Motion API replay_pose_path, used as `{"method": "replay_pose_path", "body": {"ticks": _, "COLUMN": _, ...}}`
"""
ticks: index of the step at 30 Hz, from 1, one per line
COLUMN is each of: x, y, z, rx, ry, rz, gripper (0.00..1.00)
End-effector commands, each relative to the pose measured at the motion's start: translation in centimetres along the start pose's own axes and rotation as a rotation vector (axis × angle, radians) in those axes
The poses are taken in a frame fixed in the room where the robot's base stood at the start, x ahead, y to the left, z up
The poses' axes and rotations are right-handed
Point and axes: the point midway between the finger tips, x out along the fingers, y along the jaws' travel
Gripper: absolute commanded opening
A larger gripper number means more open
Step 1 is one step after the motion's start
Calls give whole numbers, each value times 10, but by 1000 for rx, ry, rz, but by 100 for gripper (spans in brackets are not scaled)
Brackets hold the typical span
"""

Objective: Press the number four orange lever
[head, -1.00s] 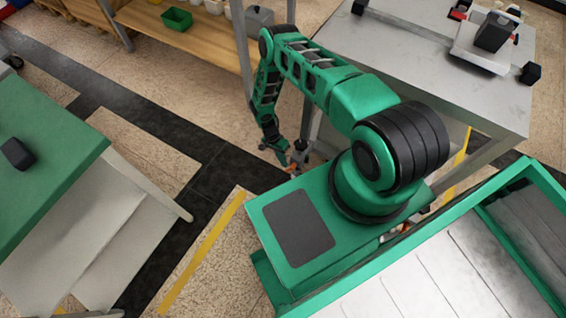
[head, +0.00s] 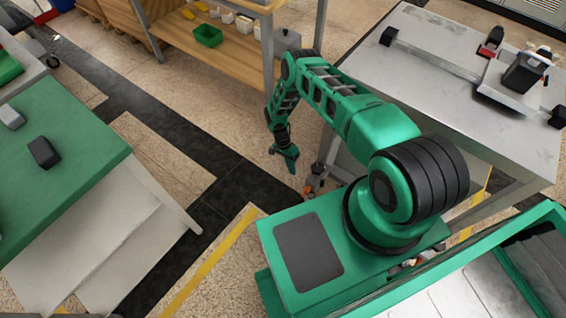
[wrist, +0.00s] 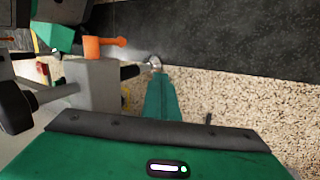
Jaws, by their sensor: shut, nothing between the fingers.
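An orange lever (wrist: 105,47) sticks out sideways from the top of a grey block-shaped fitting (wrist: 92,85) in the wrist view. No number is legible on it. In the head view, a small orange and grey part (head: 315,180) shows low down between my base and the grey table; I cannot tell whether it is the same lever. My gripper (head: 288,158) hangs low over the floor to its left, apart from it. In the wrist view, my green gripper fingers (wrist: 156,68) are together and empty, right of the grey fitting, and do not touch the orange lever.
A grey table (head: 440,70) stands at the right with a clamp-like fixture on top. A wooden shelf (head: 225,50) with a green bin (head: 208,35) is behind. A green-topped table (head: 80,190) stands left.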

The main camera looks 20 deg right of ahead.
Motion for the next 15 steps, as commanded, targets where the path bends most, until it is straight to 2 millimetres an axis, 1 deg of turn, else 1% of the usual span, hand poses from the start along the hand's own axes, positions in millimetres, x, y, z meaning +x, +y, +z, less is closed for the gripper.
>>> {"method": "replay_pose_path", "body": {"ticks": 1, "x": -6, "y": -10, "z": 1, "rx": -1, "ry": 2, "rz": -2, "gripper": 0}}
{"method": "replay_pose_path", "body": {"ticks": 3, "x": -12, "y": -20, "z": 1, "rx": -1, "ry": 2, "rz": -2, "gripper": 0}}
{"method": "replay_pose_path", "body": {"ticks": 6, "x": -21, "y": -32, "z": 2, "rx": -1, "ry": 1, "rz": 0, "gripper": 0}}
{"method": "replay_pose_path", "body": {"ticks": 10, "x": -28, "y": -43, "z": 2, "rx": -2, "ry": 1, "rz": 0, "gripper": 0}}
{"method": "replay_pose_path", "body": {"ticks": 15, "x": -32, "y": -48, "z": 4, "rx": -3, "ry": 1, "rz": 1, "gripper": 0}}
